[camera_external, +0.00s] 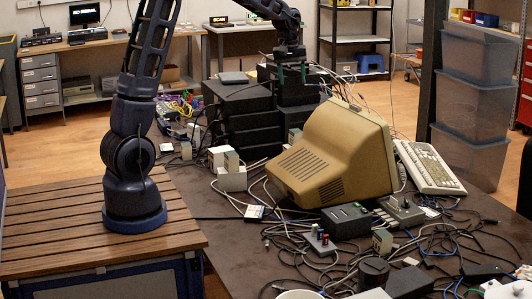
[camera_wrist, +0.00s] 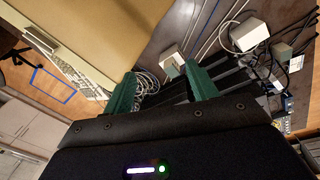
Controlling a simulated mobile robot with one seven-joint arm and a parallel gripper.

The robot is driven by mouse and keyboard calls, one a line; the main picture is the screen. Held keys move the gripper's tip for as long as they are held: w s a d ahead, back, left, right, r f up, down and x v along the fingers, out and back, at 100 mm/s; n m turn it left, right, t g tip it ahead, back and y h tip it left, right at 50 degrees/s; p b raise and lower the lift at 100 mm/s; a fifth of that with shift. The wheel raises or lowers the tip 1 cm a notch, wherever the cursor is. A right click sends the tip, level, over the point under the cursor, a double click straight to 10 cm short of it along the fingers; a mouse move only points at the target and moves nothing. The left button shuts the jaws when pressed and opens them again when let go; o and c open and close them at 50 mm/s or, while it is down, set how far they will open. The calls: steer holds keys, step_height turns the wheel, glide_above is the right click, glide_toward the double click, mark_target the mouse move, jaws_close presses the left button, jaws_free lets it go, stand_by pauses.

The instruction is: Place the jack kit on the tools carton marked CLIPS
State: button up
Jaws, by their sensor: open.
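My gripper (camera_external: 291,75) is open, with green fingers, above the stack of dark boxes behind the old monitor; the fingers also show in the wrist view (camera_wrist: 161,88). No object is seen held between them. No carton with a readable CLIPS mark shows, and I cannot tell which item is the jack kit. Several small pale boxes stand on the table, among them a white block (camera_external: 231,179) with a beige box (camera_external: 232,161) on it. In the wrist view a small pale box (camera_wrist: 170,62) lies beyond the fingertips, and a white block (camera_wrist: 249,34) is at upper right.
A bulky beige monitor (camera_external: 335,155) fills the table's middle, with a keyboard (camera_external: 428,167) to its right. Dark boxes (camera_external: 240,120) are stacked behind it. Loose cables (camera_external: 310,270) cover the front. Clear plastic bins (camera_external: 470,125) stand at the right.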

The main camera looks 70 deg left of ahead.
steer(key=s+d+r+m+t, duration=0.1)
steer(key=s+d+r+m, duration=0.2)
steer(key=s+d+r, duration=0.35)
steer(key=s+d+r+m+t, duration=0.1)
steer(key=s+d+r+m, duration=0.2)
steer(key=s+d, duration=0.65)
steer(key=s+d+f+m, duration=0.1)
steer(key=s+d+m, duration=0.2)
steer(key=s, duration=0.7)
steer(key=s+d+f+m+t, duration=0.1)
steer(key=s+d+m, duration=0.2)
steer(key=s, duration=0.8)
steer(key=shift+s+f+m, duration=0.2)
steer(key=shift+f+m, duration=0.15)
steer(key=shift+m, duration=0.05)
